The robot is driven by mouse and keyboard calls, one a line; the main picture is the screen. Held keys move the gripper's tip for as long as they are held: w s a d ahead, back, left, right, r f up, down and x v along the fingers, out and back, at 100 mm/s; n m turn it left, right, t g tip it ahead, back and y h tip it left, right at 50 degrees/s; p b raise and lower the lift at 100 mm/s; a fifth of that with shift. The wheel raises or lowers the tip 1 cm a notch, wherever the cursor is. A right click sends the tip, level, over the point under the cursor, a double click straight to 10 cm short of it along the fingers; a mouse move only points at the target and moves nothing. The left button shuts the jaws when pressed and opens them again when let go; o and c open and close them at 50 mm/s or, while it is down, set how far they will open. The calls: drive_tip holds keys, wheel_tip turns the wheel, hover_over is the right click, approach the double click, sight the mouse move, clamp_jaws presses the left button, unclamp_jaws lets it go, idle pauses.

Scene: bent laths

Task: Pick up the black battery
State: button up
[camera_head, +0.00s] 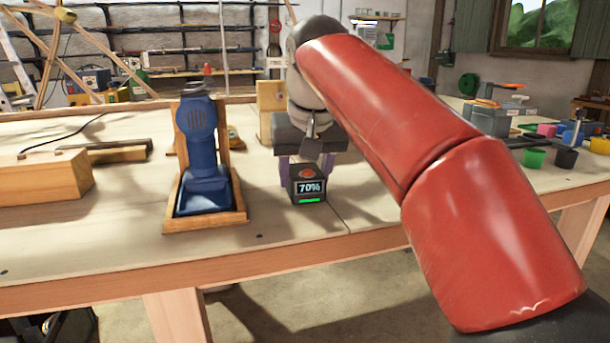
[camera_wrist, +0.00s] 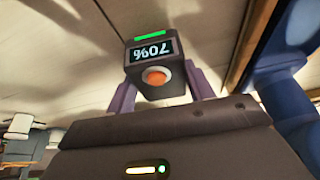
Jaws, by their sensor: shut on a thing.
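The black battery (camera_head: 307,186) has a display reading 70%, a green bar and an orange-red button. It also shows in the wrist view (camera_wrist: 154,72), upside down there. My gripper (camera_head: 304,178) is shut on it, with a purple finger on each side. The fingers also show in the wrist view (camera_wrist: 158,88). The battery is at the tabletop near its front part; I cannot tell whether it touches the wood or hangs just above it.
A blue tool (camera_head: 201,150) stands in a wooden holder (camera_head: 205,222) left of the battery. A wooden block (camera_head: 45,187) lies farther left. A wooden piece (camera_head: 271,96) stands behind my gripper. Small coloured bins (camera_head: 534,157) sit at the right. The table (camera_head: 120,235) is clear in front.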

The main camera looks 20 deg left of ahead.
wheel_tip(320, 180, up, 7)
drive_tip(key=p, duration=0.3)
drive_tip(key=shift+w, duration=0.1)
drive_tip(key=shift+w+a+r, duration=0.1)
drive_tip(key=shift+r, duration=1.15)
drive_tip(key=shift+s, duration=0.2)
